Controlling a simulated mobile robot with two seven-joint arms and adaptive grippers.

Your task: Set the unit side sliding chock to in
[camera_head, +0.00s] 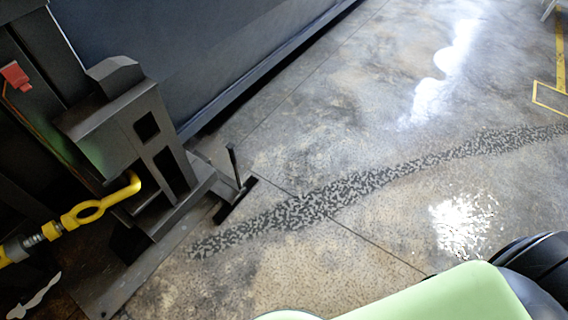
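A dark bar with a thin upright post (234,168) lies low by the floor, just right of the foot of the dark steel frame (158,140). It looks like the sliding chock with its handle, but I cannot tell for sure. The bar stands out from the frame's base, over the floor. Neither of my grippers shows in this view, and nothing is seen touching the bar or post.
A yellow hook with an eye (90,211) reaches into the frame from the left. A red piece (16,76) sits at upper left. The dark compactor wall (220,50) runs along the back.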

